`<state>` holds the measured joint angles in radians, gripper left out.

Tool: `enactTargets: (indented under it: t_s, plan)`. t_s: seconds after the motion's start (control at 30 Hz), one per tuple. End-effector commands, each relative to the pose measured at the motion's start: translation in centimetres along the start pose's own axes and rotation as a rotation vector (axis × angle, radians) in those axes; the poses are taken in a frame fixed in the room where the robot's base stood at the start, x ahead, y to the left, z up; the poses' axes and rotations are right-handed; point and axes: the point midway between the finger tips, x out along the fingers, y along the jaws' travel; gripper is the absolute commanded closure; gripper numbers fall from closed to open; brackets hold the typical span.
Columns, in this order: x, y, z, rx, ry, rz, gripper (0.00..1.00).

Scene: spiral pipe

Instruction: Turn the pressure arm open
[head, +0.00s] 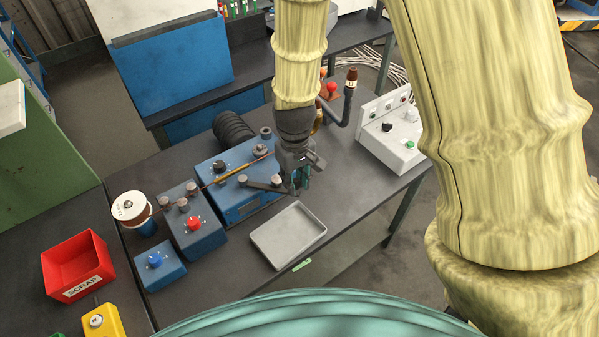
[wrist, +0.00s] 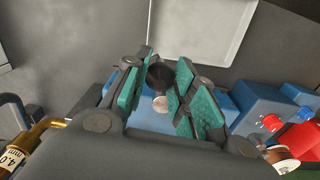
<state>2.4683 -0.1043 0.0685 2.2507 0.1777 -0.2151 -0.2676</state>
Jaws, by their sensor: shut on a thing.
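The pressure arm (head: 262,184) is a dark bar on top of the blue bending machine (head: 233,207), reaching right toward its front edge. My gripper (head: 299,181) is at the arm's right end, beside the machine and above the table edge. In the wrist view, my gripper (wrist: 159,78) has its green pads on both sides of a dark round knob (wrist: 160,74), and it is shut on this end of the pressure arm. The fingers partly hide the knob and the machine. A copper-coloured pipe (head: 240,170) lies across the machine, left of my gripper.
A grey tray (head: 288,236) lies on the table in front of the machine. A white control box (head: 395,140) stands to the right. A blue box with a red knob (head: 194,224) and a spool (head: 130,208) stand left. A red scrap bin (head: 77,266) is at far left.

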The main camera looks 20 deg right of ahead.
Motion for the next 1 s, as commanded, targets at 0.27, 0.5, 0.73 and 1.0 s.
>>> enactTargets:
  t_s: [0.27, 0.5, 0.73, 1.0]
  plan:
    - [0.01, -0.5, 0.27, 0.022, -0.002, 0.0, 1.0]
    - [0.04, -0.54, 0.29, 0.022, -0.003, -0.001, 1.0]
    - [0.03, -0.51, 0.26, 0.022, -0.002, -0.001, 0.51]
    - [-0.05, -0.43, 0.22, 0.023, 0.0, -0.001, 0.51]
